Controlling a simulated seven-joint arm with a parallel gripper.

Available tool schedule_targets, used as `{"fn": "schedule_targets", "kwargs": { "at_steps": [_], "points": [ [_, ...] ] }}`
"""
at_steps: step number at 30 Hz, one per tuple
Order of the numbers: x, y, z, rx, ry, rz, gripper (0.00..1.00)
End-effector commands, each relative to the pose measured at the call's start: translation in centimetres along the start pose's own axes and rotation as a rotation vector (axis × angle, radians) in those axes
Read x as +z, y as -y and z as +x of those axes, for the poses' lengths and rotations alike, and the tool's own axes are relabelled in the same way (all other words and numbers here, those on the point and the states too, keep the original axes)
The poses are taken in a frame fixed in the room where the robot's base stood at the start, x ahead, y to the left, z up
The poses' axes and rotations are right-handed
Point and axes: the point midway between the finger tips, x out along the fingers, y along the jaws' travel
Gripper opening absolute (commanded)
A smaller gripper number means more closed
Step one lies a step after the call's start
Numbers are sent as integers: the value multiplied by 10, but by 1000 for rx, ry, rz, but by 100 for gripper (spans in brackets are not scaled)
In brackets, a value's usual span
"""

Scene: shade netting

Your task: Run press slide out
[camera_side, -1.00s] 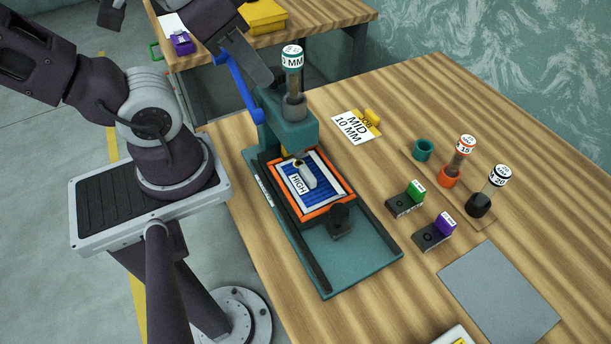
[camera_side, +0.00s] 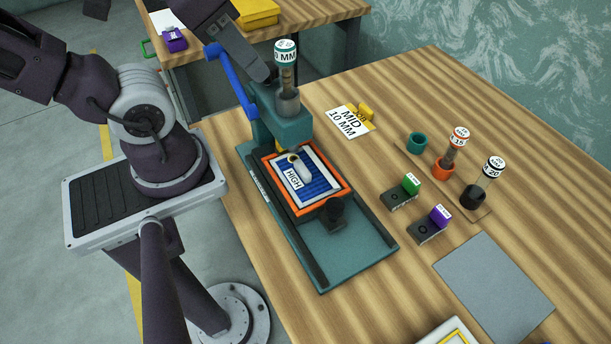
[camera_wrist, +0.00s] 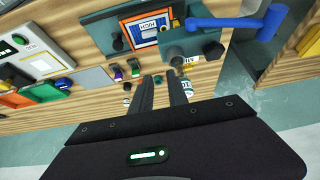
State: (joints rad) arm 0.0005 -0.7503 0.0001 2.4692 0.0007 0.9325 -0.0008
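The teal press (camera_side: 283,128) stands on a long base with dark rails. Its slide, an orange-rimmed tray (camera_side: 345,196), carries a blue netting panel (camera_side: 318,187) with a "HIGH" label. The tray's back end lies by the press head; its front shows clear of the head. A black knob (camera_side: 335,208) stands at the slide's front. The blue lever (camera_side: 232,82) is at the press's left. In the wrist view the slide (camera_wrist: 142,42) is beyond my fingers. My gripper (camera_wrist: 162,80) is open and empty, its fingers apart. In the side view it is near the lever, partly cut off.
Front rails of the press base (camera_side: 335,250) are bare. Right of it are a green-tabbed block (camera_side: 402,193), a purple-tabbed block (camera_side: 430,224), labelled tubes (camera_side: 452,152) and a grey mat (camera_side: 494,286). A "MID 10 MM" card (camera_side: 345,122) lies behind.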

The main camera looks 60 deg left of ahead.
Motion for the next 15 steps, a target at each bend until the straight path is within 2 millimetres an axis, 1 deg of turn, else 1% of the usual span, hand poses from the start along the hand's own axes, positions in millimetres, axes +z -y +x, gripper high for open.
{"fn": "schedule_targets", "kwargs": {
  "at_steps": [1, 4, 6, 9, 15],
  "points": [
    [-7, 0, -11, 0, -7, 0, 31],
    [-25, 0, -43, 0, -10, 4, 51],
    [-35, -14, -36, -9, 76, 256, 52],
    [-49, -32, -31, 12, 158, 561, 52],
    [-70, -70, -19, 134, 285, 1102, 52]
  ]
}}
